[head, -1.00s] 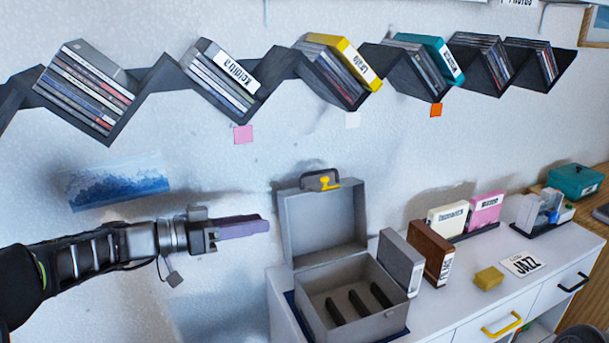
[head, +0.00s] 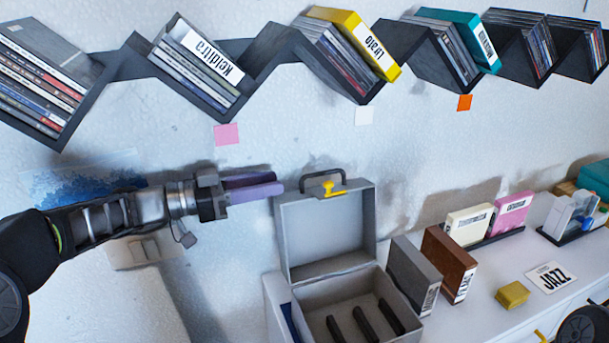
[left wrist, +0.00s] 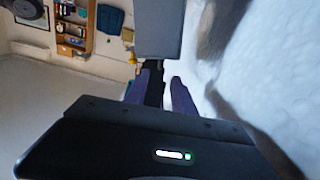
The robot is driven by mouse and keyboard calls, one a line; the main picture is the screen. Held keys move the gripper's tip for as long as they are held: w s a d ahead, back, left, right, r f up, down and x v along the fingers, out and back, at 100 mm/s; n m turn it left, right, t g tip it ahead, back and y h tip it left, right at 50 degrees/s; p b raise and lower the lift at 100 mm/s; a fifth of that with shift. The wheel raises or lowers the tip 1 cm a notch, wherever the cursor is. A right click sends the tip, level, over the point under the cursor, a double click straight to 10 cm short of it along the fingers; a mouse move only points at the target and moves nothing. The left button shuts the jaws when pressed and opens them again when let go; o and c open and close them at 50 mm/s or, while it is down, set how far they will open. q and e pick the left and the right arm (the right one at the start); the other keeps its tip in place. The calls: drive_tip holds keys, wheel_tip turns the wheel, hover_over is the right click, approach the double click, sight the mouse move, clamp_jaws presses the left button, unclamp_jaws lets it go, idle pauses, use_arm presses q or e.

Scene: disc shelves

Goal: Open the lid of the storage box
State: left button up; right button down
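The grey storage box (head: 305,293) stands on the white cabinet in the head view. Its lid (head: 328,232) is swung up and stands upright at the back, with a dark handle (head: 322,176) and a yellow latch on its top edge. Black dividers show inside the box. My left gripper (head: 270,187) is left of the lid's upper edge, its two purple fingers apart with nothing between them. In the left wrist view the fingers (left wrist: 163,92) are also apart, and a grey panel, likely the lid, lies beyond them.
A zigzag wall shelf (head: 265,70) with discs runs above. Grey and brown cases (head: 450,262) stand right of the box, with a yellow block (head: 512,294) and a JAZZ card (head: 550,278) farther right. Free wall lies around my left gripper.

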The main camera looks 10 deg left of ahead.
sight(304, 177)
use_arm(q)
drive_tip(key=p+x, duration=0.2)
drive_tip(key=x, duration=0.5)
drive_tip(key=shift+r, duration=0.15)
drive_tip(key=shift+w+d, duration=0.25)
drive_tip(key=shift+d, duration=0.1)
drive_tip(key=shift+c, duration=0.2)
clamp_jaws()
idle(0.9)
